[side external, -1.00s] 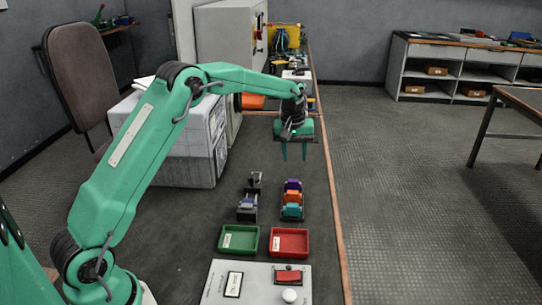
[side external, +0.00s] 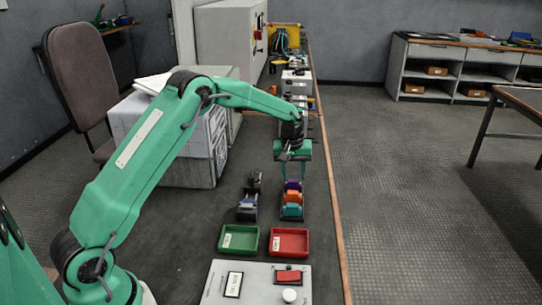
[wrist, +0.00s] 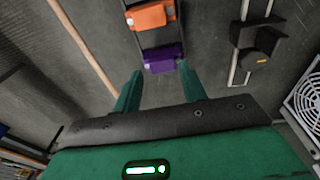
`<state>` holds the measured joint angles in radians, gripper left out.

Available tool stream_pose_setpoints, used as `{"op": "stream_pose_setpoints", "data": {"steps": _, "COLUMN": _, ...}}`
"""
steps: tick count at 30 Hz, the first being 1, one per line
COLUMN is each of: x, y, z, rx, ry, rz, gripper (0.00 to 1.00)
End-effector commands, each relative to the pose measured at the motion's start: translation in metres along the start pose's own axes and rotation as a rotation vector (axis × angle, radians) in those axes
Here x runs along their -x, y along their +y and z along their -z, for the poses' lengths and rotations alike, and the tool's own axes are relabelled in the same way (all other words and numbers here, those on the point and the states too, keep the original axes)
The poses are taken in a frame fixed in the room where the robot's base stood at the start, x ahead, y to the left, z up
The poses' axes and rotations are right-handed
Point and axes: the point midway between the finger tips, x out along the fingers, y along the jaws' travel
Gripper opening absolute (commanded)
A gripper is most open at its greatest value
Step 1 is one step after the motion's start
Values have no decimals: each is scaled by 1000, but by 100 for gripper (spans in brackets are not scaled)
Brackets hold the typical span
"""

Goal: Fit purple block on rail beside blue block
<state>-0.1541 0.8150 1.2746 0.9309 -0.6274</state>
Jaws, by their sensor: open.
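The purple block (side external: 292,185) stands at the far end of a dark holder, behind an orange and a teal block. It also shows in the wrist view (wrist: 163,61). My gripper (side external: 296,175) is open and points down, its fingertips close to the purple block. In the wrist view my gripper (wrist: 160,72) has one finger towards each side of that block, with nothing held. The blue block (side external: 248,203) sits on the rail to the left, near its front part. A black piece (side external: 254,179) is at that rail's far end and shows in the wrist view (wrist: 258,52).
The orange block (side external: 292,197) and the teal block (side external: 291,211) stand close in front of the purple one. A green tray (side external: 239,252) and a red tray (side external: 275,243) lie nearer the camera, before a grey switch panel (side external: 258,295). The bench's right edge is close by.

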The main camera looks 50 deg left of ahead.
Motion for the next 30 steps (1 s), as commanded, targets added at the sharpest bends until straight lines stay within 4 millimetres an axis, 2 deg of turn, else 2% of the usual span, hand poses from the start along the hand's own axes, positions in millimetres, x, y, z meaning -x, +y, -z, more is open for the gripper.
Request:
{"op": "stream_pose_setpoints", "data": {"steps": 10, "x": -15, "y": -1, "z": -1, "rx": 0, "ry": 0, "rz": 0, "gripper": 42}}
{"op": "stream_pose_setpoints", "data": {"steps": 28, "x": -16, "y": -1, "z": -1, "rx": 0, "ry": 0, "rz": 0, "gripper": 42}}
{"op": "stream_pose_setpoints", "data": {"steps": 30, "x": -16, "y": -1, "z": -1, "rx": 0, "ry": 0, "rz": 0, "gripper": 28}}
